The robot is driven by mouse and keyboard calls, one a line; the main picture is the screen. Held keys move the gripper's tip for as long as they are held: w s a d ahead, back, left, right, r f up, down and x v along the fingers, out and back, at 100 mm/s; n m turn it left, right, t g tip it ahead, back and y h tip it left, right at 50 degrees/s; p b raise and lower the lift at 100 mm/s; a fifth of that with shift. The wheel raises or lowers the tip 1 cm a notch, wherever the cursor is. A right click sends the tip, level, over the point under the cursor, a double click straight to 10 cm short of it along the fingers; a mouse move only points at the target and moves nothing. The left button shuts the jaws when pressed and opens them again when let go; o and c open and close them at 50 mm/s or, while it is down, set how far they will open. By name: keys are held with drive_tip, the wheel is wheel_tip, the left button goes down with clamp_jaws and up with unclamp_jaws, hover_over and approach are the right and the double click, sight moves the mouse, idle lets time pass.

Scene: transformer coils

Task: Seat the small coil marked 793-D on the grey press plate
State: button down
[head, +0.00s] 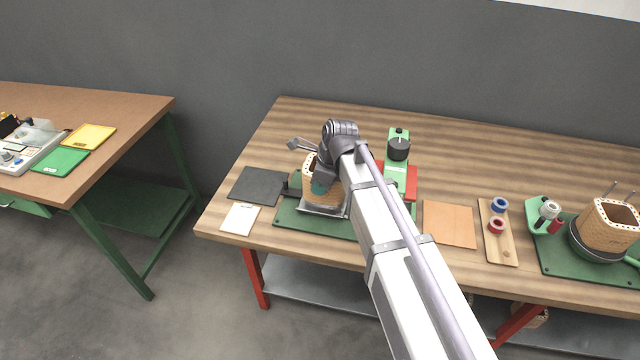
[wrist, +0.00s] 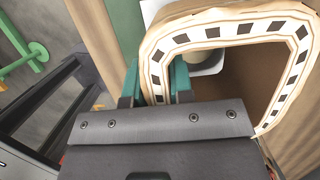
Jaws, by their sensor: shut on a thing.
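A tan, box-shaped coil (head: 309,190) with a rounded rectangular opening is at my gripper (head: 319,186) in the head view. The wrist view shows the coil's rim (wrist: 222,30) with dark blocks set around it. The teal fingers of my gripper (wrist: 155,84) are shut on one wall of the coil, one finger on each side. The grey press plate (head: 325,211) shows below the coil, on a green base. Part of a light grey surface shows through the coil's opening. I cannot tell whether the coil's bottom touches the plate. No marking is readable, and my arm hides part of the plate.
A green stand with a black knob (head: 398,150) rises behind the press base. A dark mat (head: 258,186) and a white card (head: 240,219) lie left. An orange-brown sheet (head: 449,224), a wooden tray with spools (head: 497,246) and another coil (head: 607,229) stand right.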

drive_tip(key=shift+f, duration=0.1)
drive_tip(key=shift+f+b, duration=0.5)
drive_tip(key=shift+b, duration=0.05)
drive_tip(key=shift+f, duration=0.15)
drive_tip(key=shift+f+b, duration=0.3)
drive_tip(key=shift+b, duration=0.15)
drive_tip(key=c, duration=0.9)
unclamp_jaws()
drive_tip(key=shift+r, duration=0.1)
